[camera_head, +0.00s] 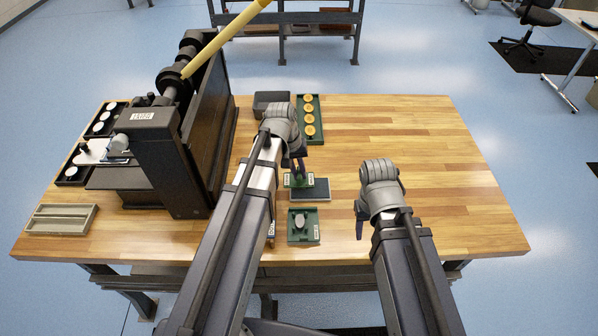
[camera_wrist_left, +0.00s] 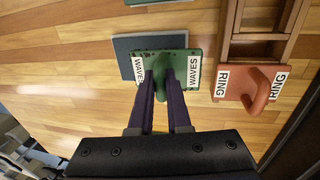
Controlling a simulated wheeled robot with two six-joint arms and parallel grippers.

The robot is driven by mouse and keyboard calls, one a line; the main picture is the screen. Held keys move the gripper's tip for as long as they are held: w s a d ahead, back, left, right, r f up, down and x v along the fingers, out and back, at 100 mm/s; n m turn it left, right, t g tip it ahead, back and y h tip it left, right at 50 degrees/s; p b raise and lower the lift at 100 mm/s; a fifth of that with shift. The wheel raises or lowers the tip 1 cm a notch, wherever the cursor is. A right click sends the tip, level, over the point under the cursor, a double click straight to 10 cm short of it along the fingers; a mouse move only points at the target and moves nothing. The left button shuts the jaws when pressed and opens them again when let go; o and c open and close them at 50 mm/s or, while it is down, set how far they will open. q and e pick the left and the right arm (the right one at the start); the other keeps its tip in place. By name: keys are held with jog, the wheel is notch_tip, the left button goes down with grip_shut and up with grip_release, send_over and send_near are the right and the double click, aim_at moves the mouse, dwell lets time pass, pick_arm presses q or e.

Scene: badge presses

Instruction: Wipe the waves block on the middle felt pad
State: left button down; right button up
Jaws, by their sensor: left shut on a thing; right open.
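The green waves block (camera_wrist_left: 165,69), marked WAVES on two labels, is held in my left gripper (camera_wrist_left: 163,75), which is shut on its raised middle. In the head view my left gripper (camera_head: 298,168) points down, with the block (camera_head: 299,181) below its fingertips. The block overlaps the left part of the dark grey felt pad (camera_head: 318,190) in the head view; the pad also shows in the left wrist view (camera_wrist_left: 126,52). I cannot tell whether the block touches the pad. My right gripper (camera_head: 360,218) is open and empty, over the table's front right.
A green tray (camera_head: 293,239) holding a pale oval thing lies in front of the pad. An orange RING block (camera_wrist_left: 254,88) sits beside a wooden rack (camera_wrist_left: 262,48). A green tray of yellow discs (camera_head: 309,118) and a dark press (camera_head: 160,150) stand behind and left. The right tabletop is clear.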

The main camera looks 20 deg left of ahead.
pick_arm(q)
jog(key=shift+f+b, duration=0.3)
dwell(0.7)
jog(key=shift+d, duration=0.1)
jog(key=shift+w+d, duration=0.35)
jog(key=shift+d, duration=0.75)
jog(key=shift+w+d, duration=0.3)
jog(key=shift+d, duration=0.8)
jog(key=shift+w+d, duration=0.35)
jog(key=shift+d, duration=0.75)
jog(key=shift+s+a, duration=0.35)
jog(key=shift+a, duration=0.8)
jog(key=shift+s+a, duration=0.3)
jog(key=shift+a, duration=0.8)
jog(key=shift+s+a, duration=0.35)
jog(key=shift+a, duration=0.8)
jog(key=shift+w+d, duration=0.35)
jog(key=shift+d, duration=0.8)
jog(key=shift+w+d, duration=0.3)
jog(key=shift+d, duration=0.8)
jog(key=shift+w+d, duration=0.35)
jog(key=shift+d, duration=0.8)
jog(key=shift+s+a, duration=0.35)
jog(key=shift+a, duration=0.8)
jog(key=shift+s+a, duration=0.3)
jog(key=shift+a, duration=0.8)
jog(key=shift+s+a, duration=0.35)
jog(key=shift+a, duration=0.8)
